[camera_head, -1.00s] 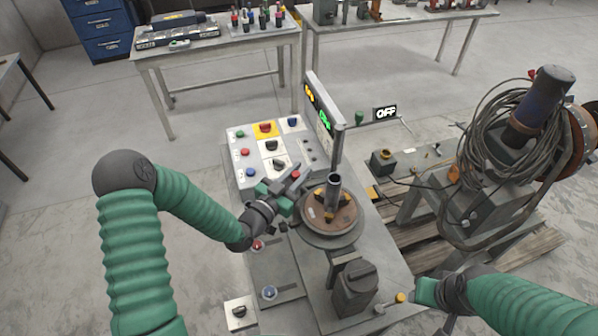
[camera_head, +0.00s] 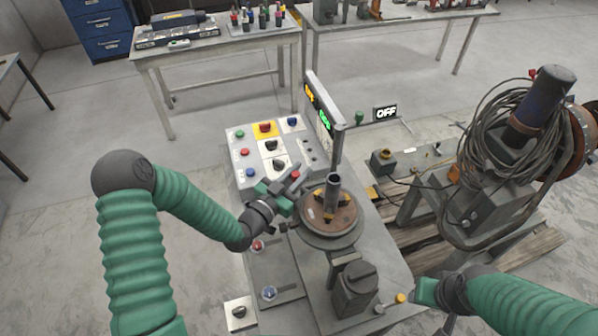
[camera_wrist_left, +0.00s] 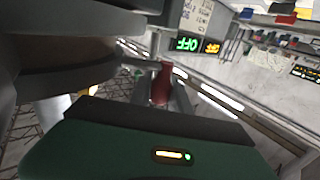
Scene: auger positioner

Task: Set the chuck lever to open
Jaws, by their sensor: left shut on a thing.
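The chuck (camera_head: 345,229) is a round brown and grey disc on the machine, with a dark upright tube (camera_head: 333,188) at its middle. My left gripper (camera_head: 296,178) is at its upper left, beside the control panel. In the left wrist view, its fingers are shut on a red handle (camera_wrist_left: 161,84), which I take to be the chuck lever. A thin metal rod runs from the handle left towards a large round body. In the head view the handle is mostly hidden by the gripper. My right gripper (camera_head: 424,291) is at the lower right; its fingers are not clear.
A sloped control panel (camera_head: 258,158) with coloured buttons stands left of the chuck. A display (camera_head: 321,113) rises behind it. A yellow knob (camera_head: 400,298) is near my right gripper. Coiled cable (camera_head: 490,145) hangs at the right.

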